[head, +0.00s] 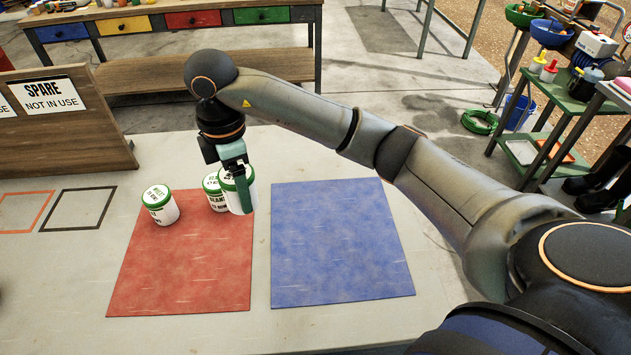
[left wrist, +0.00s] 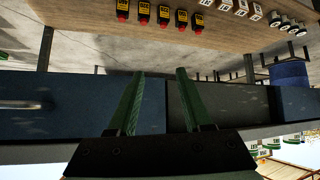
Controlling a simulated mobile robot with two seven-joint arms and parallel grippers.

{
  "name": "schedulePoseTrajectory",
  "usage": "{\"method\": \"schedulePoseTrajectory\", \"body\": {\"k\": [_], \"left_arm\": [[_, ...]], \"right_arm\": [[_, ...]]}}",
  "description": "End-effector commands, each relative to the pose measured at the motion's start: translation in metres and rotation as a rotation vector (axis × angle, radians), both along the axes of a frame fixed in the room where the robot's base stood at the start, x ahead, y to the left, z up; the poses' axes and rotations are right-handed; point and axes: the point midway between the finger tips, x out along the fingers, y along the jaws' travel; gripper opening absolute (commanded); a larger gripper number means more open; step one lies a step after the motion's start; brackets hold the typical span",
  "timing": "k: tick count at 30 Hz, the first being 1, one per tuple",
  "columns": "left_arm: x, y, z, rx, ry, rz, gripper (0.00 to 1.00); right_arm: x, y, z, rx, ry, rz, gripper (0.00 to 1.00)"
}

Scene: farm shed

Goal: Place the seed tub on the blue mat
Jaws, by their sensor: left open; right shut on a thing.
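Three white tubs with green lids show in the head view. One tub (head: 160,207) stands on the left of the red mat (head: 185,275). A second tub (head: 213,193) stands at the mat's upper right, partly hidden by a third tub (head: 229,199). My right gripper (head: 241,202) is shut on this third tub, near the red mat's right edge; whether it clears the surface is hard to tell. The blue mat (head: 340,245) lies just to the right and is bare. My left gripper (left wrist: 158,100) is open and empty in the left wrist view.
A wooden board with a "SPARE NOT IN USE" sign (head: 47,96) stands at the back left, near red and black outlined squares. A bench with coloured drawers (head: 130,25) is behind. My right arm passes above the table's right side.

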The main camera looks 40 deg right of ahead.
Motion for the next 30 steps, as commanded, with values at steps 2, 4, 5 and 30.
{"method": "schedulePoseTrajectory", "body": {"k": [2, 4, 5, 30], "left_arm": [[-0.002, 0.0, -0.001, 0.0, 0.004, 0.0, 0.5], [-0.003, 0.0, -0.002, 0.0, 0.006, 0.0, 0.5], [-0.003, 0.0, -0.002, 0.0, 0.007, 0.0, 0.5], [-0.005, 0.0, 0.013, -0.001, 0.011, -0.001, 0.5]], "right_arm": [[0.0, -0.001, 0.0, 0.0, -0.001, 0.0, 0.12], [0.0, -0.006, -0.003, 0.0, 0.001, -0.002, 0.12], [0.0, -0.01, -0.005, 0.0, 0.002, -0.002, 0.12], [0.006, -0.139, -0.098, -0.001, 0.002, -0.001, 0.12]]}}
